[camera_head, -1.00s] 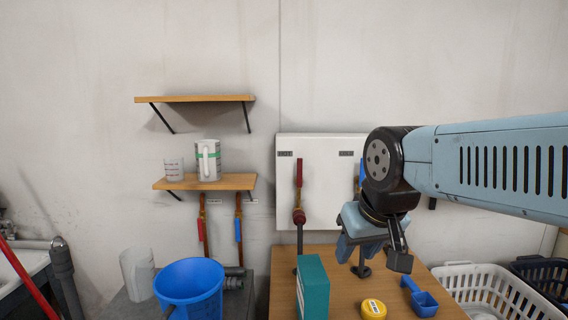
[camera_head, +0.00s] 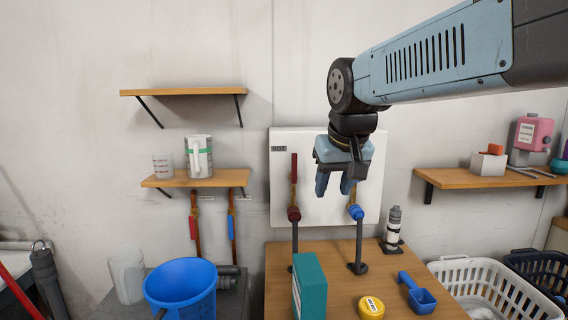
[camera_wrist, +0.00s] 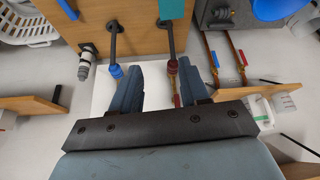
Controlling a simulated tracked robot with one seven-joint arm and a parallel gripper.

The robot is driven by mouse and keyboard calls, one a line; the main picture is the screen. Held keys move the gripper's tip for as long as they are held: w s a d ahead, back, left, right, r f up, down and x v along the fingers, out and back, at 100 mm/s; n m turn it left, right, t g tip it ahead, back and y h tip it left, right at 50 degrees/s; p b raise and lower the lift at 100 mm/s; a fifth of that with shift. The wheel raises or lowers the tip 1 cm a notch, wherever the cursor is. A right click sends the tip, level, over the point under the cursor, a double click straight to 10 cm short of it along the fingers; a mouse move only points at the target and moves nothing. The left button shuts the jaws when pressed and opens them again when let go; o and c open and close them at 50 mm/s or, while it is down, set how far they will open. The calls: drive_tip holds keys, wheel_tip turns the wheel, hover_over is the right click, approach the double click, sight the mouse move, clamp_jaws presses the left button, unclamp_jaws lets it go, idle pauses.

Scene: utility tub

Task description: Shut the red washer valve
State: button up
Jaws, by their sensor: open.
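On the white wall panel (camera_head: 310,210), a valve with an upright red lever (camera_head: 294,167) and a red collar (camera_head: 294,213) sits above a dark pipe on the left, under a small label. A similar valve with a blue collar (camera_head: 355,212) is on the right, its upper part hidden by my gripper. My gripper (camera_head: 334,188) is open and empty, fingers pointing down, in front of the panel between the two valves. In the wrist view, the red collar (camera_wrist: 172,67) is near one finger and the blue collar (camera_wrist: 116,71) near the other. No contact shows.
A second pair of pipes, with a red handle (camera_head: 193,228) and a blue handle (camera_head: 231,228), hangs under the left shelf (camera_head: 215,179). A blue bucket (camera_head: 181,290) is left.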

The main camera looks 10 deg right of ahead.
drive_tip(key=w+r, duration=0.7)
drive_tip(key=w, duration=0.6)
drive_tip(key=m, duration=0.2)
approach(294, 159)
drive_tip(key=shift+g, duration=0.4)
drive_tip(key=x, duration=0.3)
drive_tip(key=w+x, duration=0.1)
drive_tip(key=x, duration=0.7)
drive_tip(key=shift+w+d, duration=0.2)
drive_tip(key=shift+w, duration=0.1)
drive_tip(key=shift+c, duration=0.3)
clamp_jaws()
drive_tip(key=shift+r, duration=0.1)
